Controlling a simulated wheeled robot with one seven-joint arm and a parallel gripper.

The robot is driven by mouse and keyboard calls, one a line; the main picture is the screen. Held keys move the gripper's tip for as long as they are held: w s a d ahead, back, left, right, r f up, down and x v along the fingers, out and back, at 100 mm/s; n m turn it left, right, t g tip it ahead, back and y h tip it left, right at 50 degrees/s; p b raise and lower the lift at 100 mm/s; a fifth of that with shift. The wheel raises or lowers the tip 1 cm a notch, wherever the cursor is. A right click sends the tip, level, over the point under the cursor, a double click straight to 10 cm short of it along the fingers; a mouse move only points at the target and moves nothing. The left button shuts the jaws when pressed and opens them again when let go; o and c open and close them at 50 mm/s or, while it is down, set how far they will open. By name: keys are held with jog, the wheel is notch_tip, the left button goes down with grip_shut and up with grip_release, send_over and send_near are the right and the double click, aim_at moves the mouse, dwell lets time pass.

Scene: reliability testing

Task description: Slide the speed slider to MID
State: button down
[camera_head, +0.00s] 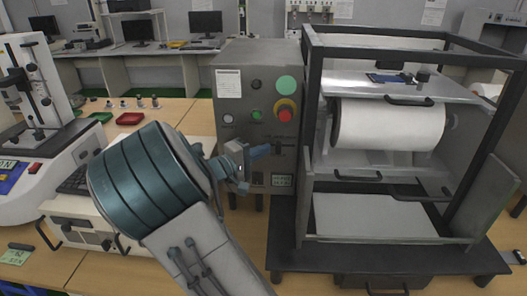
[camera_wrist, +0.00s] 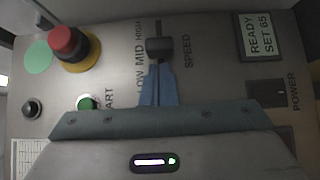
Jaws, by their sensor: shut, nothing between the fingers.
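The speed slider's dark knob (camera_wrist: 160,46) sits in its slot on the grey control panel (camera_wrist: 215,85) in the wrist view. The labels LOW, MID and HIGH run along one side of the slot. The knob is beside the MID label, toward its HIGH end. My gripper (camera_wrist: 159,68) is shut and empty, its blue fingertips at the knob's LOW-side edge. I cannot tell whether they touch it. In the head view my gripper (camera_head: 268,149) reaches the panel front (camera_head: 231,152); the knob is hard to make out there.
The display (camera_wrist: 258,36) reads READY SET 65. A red emergency button (camera_wrist: 68,43) and a green button (camera_wrist: 87,102) are on the same panel. In the head view, a framed machine with a white roll (camera_head: 388,124) stands right of the panel.

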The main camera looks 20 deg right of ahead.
jog(key=w+b+v, duration=0.1)
jog(key=w+v, duration=0.1)
jog(key=v, duration=1)
jog(key=shift+a, duration=0.7)
jog(key=s+d+f+m+g+y, duration=0.1)
jog(key=s+d+f+g+y, duration=0.25)
jog(key=s, duration=0.25)
jog(key=s+d+f+m+g+y, duration=0.1)
jog(key=s+d+f+g+y, duration=0.15)
jog(key=s+y, duration=0.3)
jog(key=s+a+r+t+y+p, duration=0.1)
jog(key=s+a+t+y, duration=0.1)
jog(key=s, duration=0.4)
jog(key=s+a+r+m+t+y+p, duration=0.1)
jog(key=s+a+y, duration=0.4)
jog(key=s+y, duration=0.1)
jog(key=shift+r+t, duration=0.25)
jog(key=shift+t, duration=0.15)
jog(key=shift+d, duration=0.15)
